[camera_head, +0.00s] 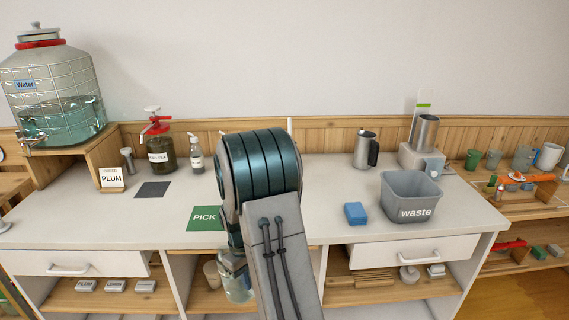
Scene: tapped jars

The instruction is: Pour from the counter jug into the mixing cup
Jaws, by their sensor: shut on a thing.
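A steel jug (366,152) with a dark handle stands upright on the counter, right of the middle; it is likely the counter jug. A taller steel cup (425,134) sits on a light grey machine base to its right; I cannot tell for sure if it is the mixing cup. My gripper (233,262) hangs low in front of the counter's front edge, left of and well away from both. It is shut on a clear glass vessel (238,286), partly hidden by my arm. Its contents are unclear.
A grey waste bin (410,198) and blue sponge (356,213) are at the right front. A green PICK mat (205,218), dark mat (153,190), PLUM card (112,179), red-topped jar (160,150) and pump bottle (196,158) are left. A water dispenser (55,95) stands far left.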

